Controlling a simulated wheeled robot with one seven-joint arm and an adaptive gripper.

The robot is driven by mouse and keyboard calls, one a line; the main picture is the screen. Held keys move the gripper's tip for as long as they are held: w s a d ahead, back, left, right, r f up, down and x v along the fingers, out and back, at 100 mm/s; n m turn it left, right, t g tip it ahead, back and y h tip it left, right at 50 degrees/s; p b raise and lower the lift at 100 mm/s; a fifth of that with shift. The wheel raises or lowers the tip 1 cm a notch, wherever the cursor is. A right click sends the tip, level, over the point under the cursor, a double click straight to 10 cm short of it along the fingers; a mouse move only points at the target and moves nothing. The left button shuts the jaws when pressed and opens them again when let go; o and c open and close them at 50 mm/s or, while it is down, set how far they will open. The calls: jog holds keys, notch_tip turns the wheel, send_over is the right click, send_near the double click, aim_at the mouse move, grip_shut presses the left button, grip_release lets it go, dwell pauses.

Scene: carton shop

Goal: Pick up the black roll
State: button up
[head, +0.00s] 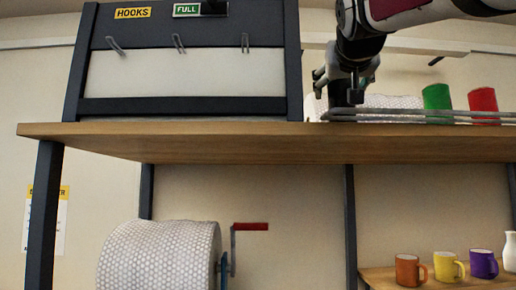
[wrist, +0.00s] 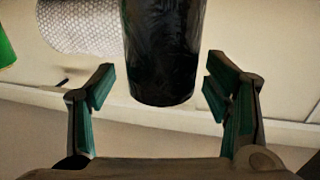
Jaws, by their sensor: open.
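The black roll (wrist: 163,50) fills the upper middle of the wrist view, with a shiny, wrinkled dark surface. My gripper (wrist: 158,84) is open there, one finger on each side of the roll's near end. Gaps show between the fingers and the roll, and neither visibly touches it. In the head view my gripper (head: 345,92) is above the wooden shelf top, behind a grey rail.
A dark-framed hook box (head: 190,105) stands to the left. Below are a large bubble-wrap roll (head: 160,255) and several mugs (head: 410,270).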

jog(key=shift+w, duration=0.4)
jog(key=c, duration=1.5)
jog(key=shift+o, duration=0.2)
jog(key=shift+s+r, duration=0.1)
jog(key=shift+r, duration=0.05)
